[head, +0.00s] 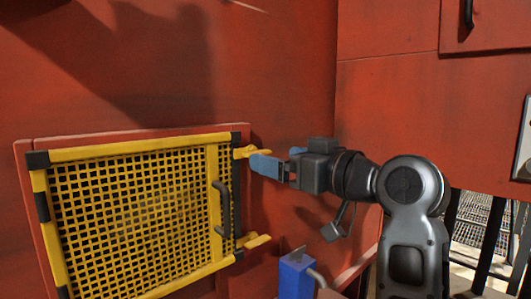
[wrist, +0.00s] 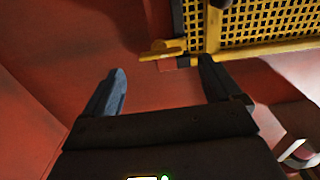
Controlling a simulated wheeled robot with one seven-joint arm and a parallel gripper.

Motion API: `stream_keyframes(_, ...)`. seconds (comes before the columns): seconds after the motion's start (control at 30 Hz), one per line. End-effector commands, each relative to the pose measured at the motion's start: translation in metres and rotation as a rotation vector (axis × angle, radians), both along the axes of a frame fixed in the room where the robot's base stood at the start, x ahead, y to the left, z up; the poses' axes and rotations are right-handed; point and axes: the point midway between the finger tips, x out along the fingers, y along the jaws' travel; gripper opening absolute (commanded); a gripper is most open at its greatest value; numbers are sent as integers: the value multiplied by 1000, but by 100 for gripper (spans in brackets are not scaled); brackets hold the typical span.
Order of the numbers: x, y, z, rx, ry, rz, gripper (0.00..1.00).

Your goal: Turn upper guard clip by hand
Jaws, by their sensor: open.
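The yellow mesh guard (head: 130,205) is on the red wall at left, its frame shut flat against the panel. Its upper clip (head: 250,152) is a yellow tab sticking out to the right at the top right corner. The lower clip (head: 256,241) sticks out the same way further down. My gripper (head: 280,158) is open just right of the upper clip, with blue fingertips. In the wrist view, the upper clip (wrist: 163,48) lies ahead of and between the two spread fingers, apparently not gripped. Contact with a finger cannot be told.
A dark handle (head: 222,208) stands out from the guard's right side. A blue block (head: 296,276) with a grey lever sits below my gripper. Red walls close in behind, and a red cabinet (head: 440,110) is at right. Dark railings (head: 482,235) show at lower right.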

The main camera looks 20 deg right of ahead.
Motion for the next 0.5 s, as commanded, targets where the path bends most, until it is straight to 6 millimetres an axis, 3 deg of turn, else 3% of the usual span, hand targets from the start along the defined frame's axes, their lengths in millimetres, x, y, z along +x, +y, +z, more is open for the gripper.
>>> stream_keyframes(0.2, 32, 11, 1, 1, 0, 2, 92)
stream_keyframes(0.5, 49, 16, 0, -1, -1, 0, 92)
